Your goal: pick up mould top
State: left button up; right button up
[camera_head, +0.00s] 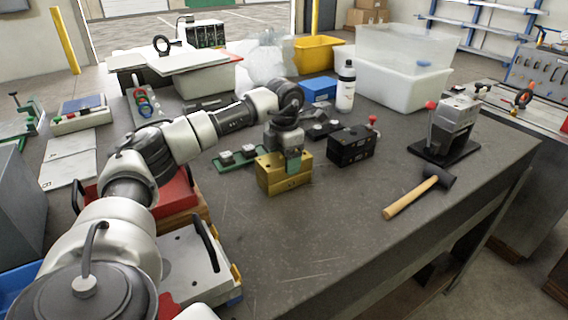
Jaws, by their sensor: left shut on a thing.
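A brass-coloured mould block (270,183) stands upright near the middle of the workbench. My left gripper (291,158) reaches down onto it from above, with its arm coming in from the left. The gripper is shut on the block's upper part, and a greenish finger lies against its front face. The fingers and wrist hide much of the block's top. I cannot clearly see a seam between mould top and base, or a gap under the block. My right gripper is not in view.
A black block (352,149) with a red knob stands close to the right. A green plate (232,165) with grey pieces lies left of the brass block. A mallet (407,202) and a press (452,127) are further right. The bench front (300,240) is clear.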

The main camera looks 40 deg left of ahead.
pick_arm(q)
jog(key=shift+r, duration=0.1)
jog(key=shift+c, duration=1.3)
jog(key=shift+w+r, duration=0.1)
